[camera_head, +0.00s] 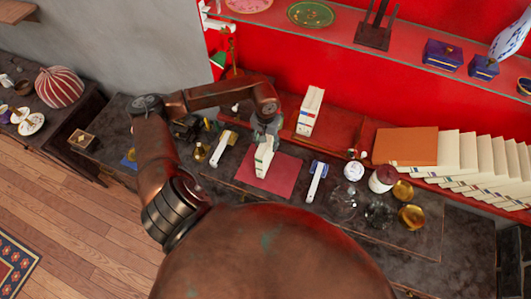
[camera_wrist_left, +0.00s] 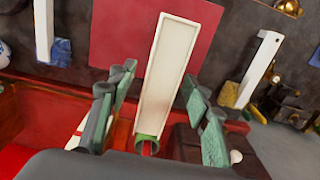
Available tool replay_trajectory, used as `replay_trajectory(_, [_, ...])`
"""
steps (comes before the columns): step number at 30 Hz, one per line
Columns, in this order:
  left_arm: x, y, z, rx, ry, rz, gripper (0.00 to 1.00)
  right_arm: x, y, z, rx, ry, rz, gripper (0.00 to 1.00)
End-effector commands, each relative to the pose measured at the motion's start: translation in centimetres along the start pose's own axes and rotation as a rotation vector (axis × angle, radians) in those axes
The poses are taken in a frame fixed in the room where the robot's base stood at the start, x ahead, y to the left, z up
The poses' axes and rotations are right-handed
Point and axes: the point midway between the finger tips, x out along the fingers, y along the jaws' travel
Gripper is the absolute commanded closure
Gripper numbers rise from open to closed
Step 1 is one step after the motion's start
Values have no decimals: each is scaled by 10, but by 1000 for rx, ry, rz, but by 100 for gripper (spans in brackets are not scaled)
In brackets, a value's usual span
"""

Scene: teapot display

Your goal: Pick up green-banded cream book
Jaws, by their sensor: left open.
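The green-banded cream book (camera_head: 263,160) stands upright on the red mat (camera_head: 285,178) in the head view. In the left wrist view the cream book (camera_wrist_left: 170,70) runs up the middle, with its green band at the lower end. My left gripper (camera_head: 266,133) is over the book from above. In the wrist view the open fingers of my left gripper (camera_wrist_left: 157,82) are on either side of the book, with gaps showing between them and it. My right gripper is not in view.
A white book (camera_head: 311,110) stands behind on a red surface. An orange-brown book (camera_head: 405,146) and a row of cream books (camera_head: 470,150) are at right. Jars, including a brass one (camera_head: 411,217), crowd the right side.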

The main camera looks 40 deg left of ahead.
Motion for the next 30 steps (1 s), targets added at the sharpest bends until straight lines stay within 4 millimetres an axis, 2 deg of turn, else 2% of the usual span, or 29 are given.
replay_trajectory(5, [1,0,0,-1,0,0,55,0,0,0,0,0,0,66])
replay_trajectory(24, [0,0,0,-1,0,0,98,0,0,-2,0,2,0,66])
replay_trajectory(30, [0,0,0,-1,0,0,100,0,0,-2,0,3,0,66])
